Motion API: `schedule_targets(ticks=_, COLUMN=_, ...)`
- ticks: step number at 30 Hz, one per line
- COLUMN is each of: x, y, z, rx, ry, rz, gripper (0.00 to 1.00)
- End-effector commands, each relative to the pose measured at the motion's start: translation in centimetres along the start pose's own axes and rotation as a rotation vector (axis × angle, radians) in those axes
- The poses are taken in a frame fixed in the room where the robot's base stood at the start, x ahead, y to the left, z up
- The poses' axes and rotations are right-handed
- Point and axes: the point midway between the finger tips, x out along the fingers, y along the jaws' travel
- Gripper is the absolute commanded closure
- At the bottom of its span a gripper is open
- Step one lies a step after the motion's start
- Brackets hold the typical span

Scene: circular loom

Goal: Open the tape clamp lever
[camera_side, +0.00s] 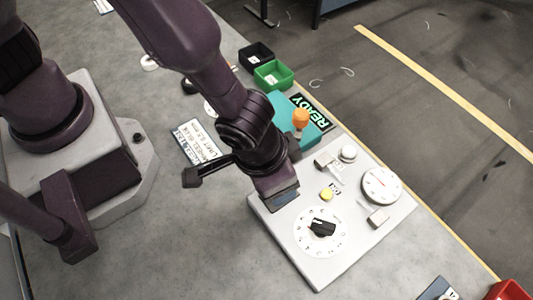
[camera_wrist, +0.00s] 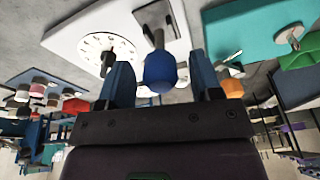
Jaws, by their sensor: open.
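A lever with a round blue knob (camera_wrist: 160,72) on a grey stem rises from the pale panel (camera_wrist: 70,38) in the wrist view. My gripper (camera_wrist: 160,63) is open, with one blue finger on each side of the knob. A gap shows beside each finger, so the knob is not gripped. In the side view my gripper (camera_side: 284,200) is low over the left corner of the panel (camera_side: 310,270) and hides the blue knob. No label marks this lever as the tape clamp.
The panel also bears a black pointer knob (camera_side: 322,228), a yellow button (camera_side: 327,194), a round gauge (camera_side: 382,185) and a white knob (camera_side: 348,153). Behind it stands a teal box (camera_side: 286,122) with an orange knob (camera_side: 300,117). Green (camera_side: 273,74) and black bins (camera_side: 256,56) stand farther back.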

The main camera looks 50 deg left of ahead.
Motion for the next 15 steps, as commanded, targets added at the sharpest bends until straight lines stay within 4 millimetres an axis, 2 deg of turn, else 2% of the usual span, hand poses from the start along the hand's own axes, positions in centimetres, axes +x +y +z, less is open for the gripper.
schedule_targets(ticks=15, x=-9.8, y=0.0, z=-0.1, rx=-0.002, ry=0.005, rz=0.004, gripper=0.41)
